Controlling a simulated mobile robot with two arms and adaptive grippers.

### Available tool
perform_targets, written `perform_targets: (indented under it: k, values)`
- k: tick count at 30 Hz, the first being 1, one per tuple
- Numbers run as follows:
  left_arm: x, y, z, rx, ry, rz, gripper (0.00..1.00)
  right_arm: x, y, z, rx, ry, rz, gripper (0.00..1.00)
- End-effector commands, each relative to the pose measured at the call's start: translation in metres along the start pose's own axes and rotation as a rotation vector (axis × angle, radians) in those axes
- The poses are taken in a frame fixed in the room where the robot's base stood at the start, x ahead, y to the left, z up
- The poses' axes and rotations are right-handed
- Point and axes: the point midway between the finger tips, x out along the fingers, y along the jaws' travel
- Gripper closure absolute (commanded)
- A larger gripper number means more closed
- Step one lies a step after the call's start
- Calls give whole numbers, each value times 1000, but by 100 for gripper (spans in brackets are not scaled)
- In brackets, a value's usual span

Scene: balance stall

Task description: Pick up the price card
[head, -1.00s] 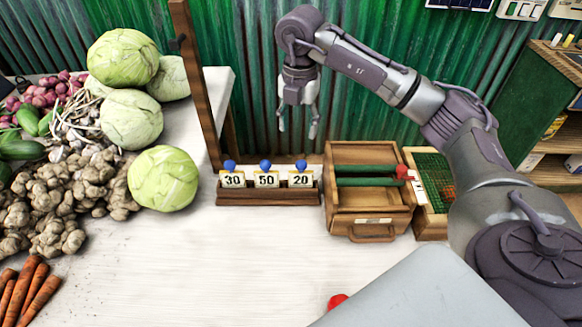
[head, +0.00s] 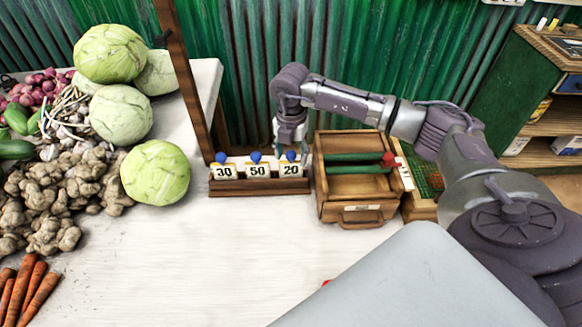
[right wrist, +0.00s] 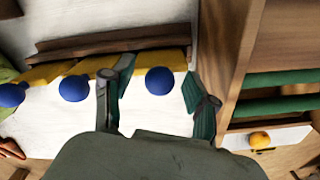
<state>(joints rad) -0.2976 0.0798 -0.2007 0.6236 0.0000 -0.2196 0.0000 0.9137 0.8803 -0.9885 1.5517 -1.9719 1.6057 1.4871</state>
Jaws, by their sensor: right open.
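Three price cards stand in a wooden holder (head: 260,187): card 30 (head: 224,173), card 50 (head: 258,171) and card 20 (head: 290,170). Each has a blue knob on top. My right gripper (head: 292,150) is open above card 20 at the right end of the holder. In the right wrist view its fingers (right wrist: 157,98) stand on either side of one blue knob (right wrist: 160,80). Touch cannot be told. The other two blue knobs lie left of the fingers there. My left gripper is not in view.
A wooden box (head: 355,190) with green bars stands close right of the holder. A wooden post (head: 185,80) rises behind its left end. Cabbages (head: 156,173), ginger (head: 70,195) and carrots (head: 28,290) lie to the left. The white tabletop (head: 200,260) in front is clear.

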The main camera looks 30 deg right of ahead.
Motion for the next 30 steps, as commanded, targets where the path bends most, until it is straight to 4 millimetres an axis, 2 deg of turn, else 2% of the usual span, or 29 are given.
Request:
perform_targets:
  k: [5,15,16,25,30]
  values:
    - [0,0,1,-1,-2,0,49,0,0,0,-1,0,0,42]
    - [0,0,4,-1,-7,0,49,0,0,0,-1,0,0,97]
    - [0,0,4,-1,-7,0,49,0,0,0,-1,0,1,100]
    - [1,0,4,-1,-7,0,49,-4,1,0,-1,0,2,100]
    - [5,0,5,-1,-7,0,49,-30,1,0,-2,-3,5,100]
